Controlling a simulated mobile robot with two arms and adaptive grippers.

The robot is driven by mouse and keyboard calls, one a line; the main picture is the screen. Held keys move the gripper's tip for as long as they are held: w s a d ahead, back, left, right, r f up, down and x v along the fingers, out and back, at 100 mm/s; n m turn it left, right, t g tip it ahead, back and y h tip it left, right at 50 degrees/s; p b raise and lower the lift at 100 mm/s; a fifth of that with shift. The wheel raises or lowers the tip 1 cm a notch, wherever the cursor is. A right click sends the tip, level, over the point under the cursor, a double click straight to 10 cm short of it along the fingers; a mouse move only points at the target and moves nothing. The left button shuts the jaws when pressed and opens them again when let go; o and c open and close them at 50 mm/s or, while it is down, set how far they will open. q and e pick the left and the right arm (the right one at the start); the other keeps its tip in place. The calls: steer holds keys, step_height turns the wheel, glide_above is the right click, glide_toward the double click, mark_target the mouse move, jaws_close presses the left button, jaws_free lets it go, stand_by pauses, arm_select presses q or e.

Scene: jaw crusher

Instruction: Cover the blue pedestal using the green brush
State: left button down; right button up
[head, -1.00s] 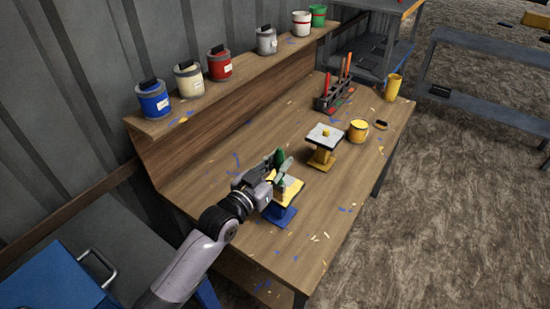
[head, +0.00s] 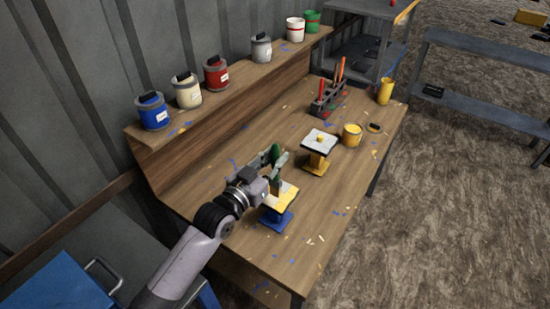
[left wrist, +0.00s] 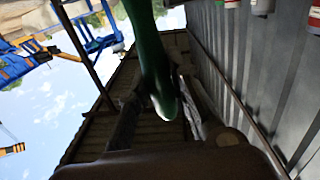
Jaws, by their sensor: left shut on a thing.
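My left gripper (head: 277,172) is shut on the green brush (head: 275,153), whose green handle stands up between the fingers. The green handle also shows in the left wrist view (left wrist: 152,62), held between the fingers. The blue pedestal (head: 277,219) stands near the front of the bench, just below and to the right of the gripper. Its top plate is partly covered with yellow and partly whitish. My right gripper is not in view.
A yellow pedestal (head: 316,165) with a whitish top stands behind, beside a yellow paint can (head: 352,135). A rack of tools (head: 328,100) and a yellow cup (head: 385,92) are farther back. Several paint cans line the shelf (head: 240,90). The bench's front right area is clear.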

arm_select(q)
steer(key=shift+f, duration=0.1)
steer(key=b+x, duration=0.4)
steer(key=x, duration=0.4)
steer(key=shift+f, duration=0.25)
stand_by(0.4)
steer(key=shift+w+f+b, duration=0.1)
steer(key=shift+f+b, duration=1.35)
steer(key=shift+f, duration=0.3)
steer(key=shift+f+b, duration=0.35)
steer(key=shift+f, duration=0.15)
